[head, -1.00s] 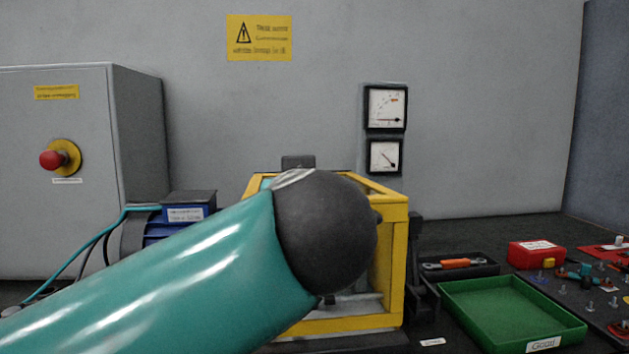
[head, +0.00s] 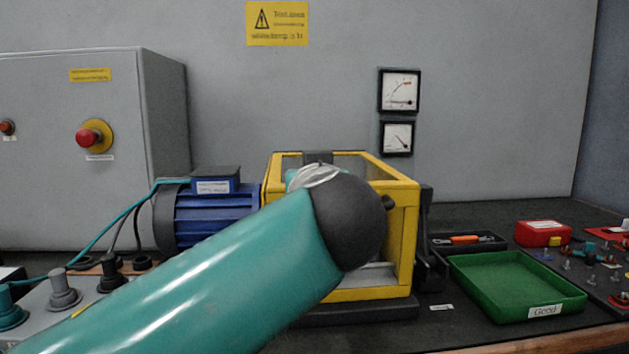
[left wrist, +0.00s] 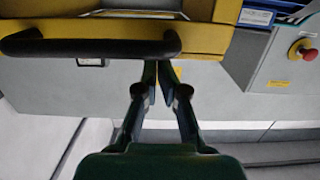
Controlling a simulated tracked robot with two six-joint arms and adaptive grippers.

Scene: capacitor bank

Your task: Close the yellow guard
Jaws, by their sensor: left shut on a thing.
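The yellow guard (head: 405,235) is a yellow-framed box with clear panels at the middle of the bench in the head view. My left arm crosses in front of it and hides much of its front, so I cannot tell there whether it is fully shut. In the left wrist view the guard's yellow edge (left wrist: 208,38) runs along the top, with a black bar handle (left wrist: 85,45) in front of it. My left gripper (left wrist: 160,68) has its fingers close together at the right end of this handle, shut on it. The head view hides these fingers. My right gripper is not in view.
A blue motor (head: 215,212) stands left of the guard, by a grey cabinet with a red stop button (head: 86,138). Right of the guard are a green tray (head: 515,280), a black tray (head: 490,245) and a red box (head: 541,233).

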